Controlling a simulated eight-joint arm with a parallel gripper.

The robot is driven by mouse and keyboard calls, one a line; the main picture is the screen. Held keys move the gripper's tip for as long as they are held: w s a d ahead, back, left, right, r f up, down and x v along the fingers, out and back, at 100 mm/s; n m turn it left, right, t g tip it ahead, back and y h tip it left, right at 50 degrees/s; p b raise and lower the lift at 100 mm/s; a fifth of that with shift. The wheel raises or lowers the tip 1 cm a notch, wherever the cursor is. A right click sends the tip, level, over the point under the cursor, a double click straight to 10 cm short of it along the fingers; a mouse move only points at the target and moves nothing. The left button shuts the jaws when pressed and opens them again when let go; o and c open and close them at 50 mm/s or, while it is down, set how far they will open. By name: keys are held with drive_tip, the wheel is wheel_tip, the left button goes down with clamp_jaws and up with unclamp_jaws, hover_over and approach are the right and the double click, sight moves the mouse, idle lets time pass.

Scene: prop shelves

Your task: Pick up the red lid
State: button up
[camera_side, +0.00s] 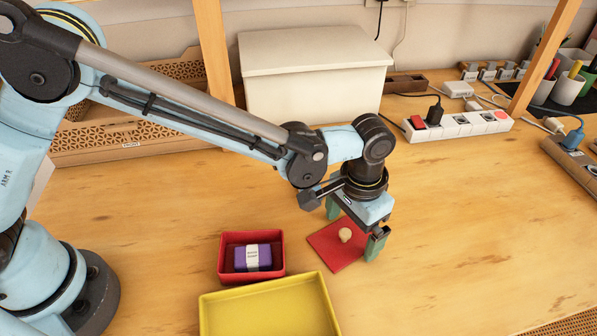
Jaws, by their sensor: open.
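The red lid (325,250) lies flat on the wooden table, a square plate with a pale round knob (345,235) on top. My gripper (352,232) is over the lid and open, with one green finger on each side of the knob. The right finger reaches down near the lid's right corner, and the left finger is partly hidden behind the gripper body. I cannot tell whether either finger touches the lid. A small red box (226,262) stands open to the left of the lid, with a purple block with a white band (252,257) inside.
A yellow tray (270,300) stands in front of the red box, close to the lid. A white lidded box (315,75) and a power strip (458,126) are at the back. The table right of the lid is clear.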

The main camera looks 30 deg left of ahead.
drive_tip(key=c, duration=0.8)
drive_tip(key=shift+r, duration=0.1)
drive_tip(key=shift+r, duration=0.55)
wheel_tip(320, 180, up, 3)
drive_tip(key=shift+f, duration=0.1)
drive_tip(key=s+d+r, duration=0.4)
drive_tip(key=s+r, duration=0.2)
drive_tip(key=s, duration=0.4)
drive_tip(key=s+a+r+n, duration=0.15)
drive_tip(key=a+n, duration=0.45)
drive_tip(key=a, duration=0.9)
drive_tip(key=shift+s+a+f, duration=0.1)
drive_tip(key=shift+s+f, duration=0.1)
drive_tip(key=shift+f, duration=1.55)
drive_tip(key=shift+s+f, duration=0.15)
drive_tip(key=shift+f, duration=1.55)
